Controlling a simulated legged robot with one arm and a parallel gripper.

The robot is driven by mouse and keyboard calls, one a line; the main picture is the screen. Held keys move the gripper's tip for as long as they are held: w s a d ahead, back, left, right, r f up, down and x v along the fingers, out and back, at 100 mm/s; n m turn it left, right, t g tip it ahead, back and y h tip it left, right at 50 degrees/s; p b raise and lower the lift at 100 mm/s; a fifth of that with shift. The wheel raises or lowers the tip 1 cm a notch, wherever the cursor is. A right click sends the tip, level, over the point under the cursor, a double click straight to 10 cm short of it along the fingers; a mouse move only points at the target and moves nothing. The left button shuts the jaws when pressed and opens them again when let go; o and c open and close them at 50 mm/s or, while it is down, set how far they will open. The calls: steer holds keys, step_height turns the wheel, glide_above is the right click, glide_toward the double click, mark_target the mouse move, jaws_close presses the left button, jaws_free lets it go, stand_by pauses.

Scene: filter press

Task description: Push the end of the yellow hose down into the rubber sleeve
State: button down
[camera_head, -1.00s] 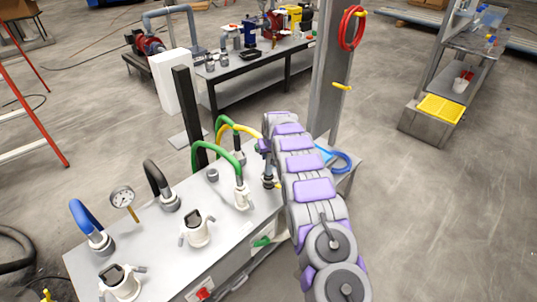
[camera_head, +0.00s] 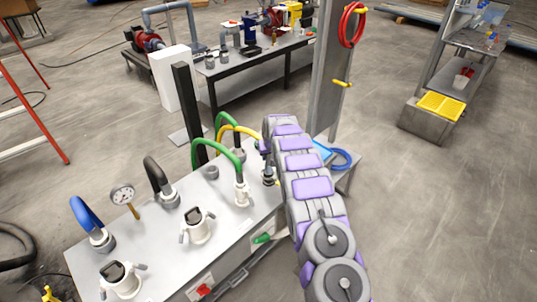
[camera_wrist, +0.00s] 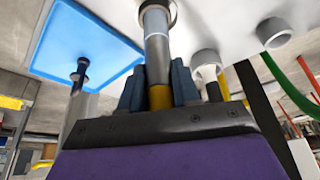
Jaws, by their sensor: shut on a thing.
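The yellow hose (camera_head: 238,128) arcs behind the green hose at the far end of the grey bench top. In the wrist view my gripper (camera_wrist: 159,88) has its two dark blue fingers closed on the hose's yellow part (camera_wrist: 160,97). A grey tubular end (camera_wrist: 157,60) extends from it toward the bench. That end lines up with a grey round sleeve (camera_wrist: 173,14) at the top edge, and its tip overlaps the opening. I cannot tell how deep it sits. In the head view my arm hides most of the gripper.
A green hose (camera_head: 215,147) arches close to the yellow one. Another grey round fitting (camera_wrist: 275,32) and a pale collar (camera_wrist: 205,58) stand near the gripper. A blue tray (camera_wrist: 88,40) lies beside the sleeve.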

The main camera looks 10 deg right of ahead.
steer(key=shift+f, duration=1.8)
steer(key=c, duration=0.7)
jaws_free()
steer(key=shift+c, duration=0.2)
steer(key=p+v, duration=0.3)
steer(key=v, duration=1.4)
steer(key=shift+s, duration=0.15)
steer(key=s+r+g, duration=0.1)
steer(key=s+r, duration=0.6)
steer(key=s, duration=0.6)
steer(key=s+r+g, duration=0.2)
steer(key=s+r, duration=0.5)
steer(key=s, duration=0.5)
steer(key=s+r+m+g, duration=0.1)
steer(key=s+g, duration=0.2)
steer(key=s, duration=3.1)
steer(key=shift+a, duration=0.35)
